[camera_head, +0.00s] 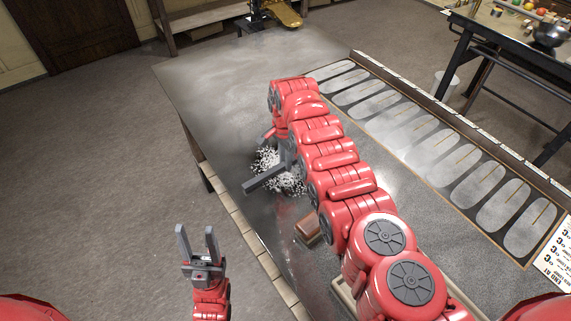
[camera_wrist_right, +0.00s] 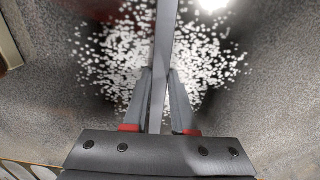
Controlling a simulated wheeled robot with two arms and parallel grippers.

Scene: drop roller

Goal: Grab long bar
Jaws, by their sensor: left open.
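The long bar is a grey, straight bar (camera_head: 264,180) over a patch of white bits on the table, at the end of my right arm in the head view. In the right wrist view the bar (camera_wrist_right: 166,40) runs up the middle, between the two fingers of my right gripper (camera_wrist_right: 161,80). The fingers lie close against both its sides, shut on it. The red right arm hides part of the bar and most of that gripper in the head view. My left gripper (camera_head: 196,232) is open and empty, off the table's left edge, fingers pointing up.
The white bits (camera_head: 267,158) lie scattered on the grey table (camera_head: 220,85). A brown block (camera_head: 308,229) lies beside the right arm. A row of pale oval slots (camera_head: 430,135) runs along the table's right side. The far left of the table is clear.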

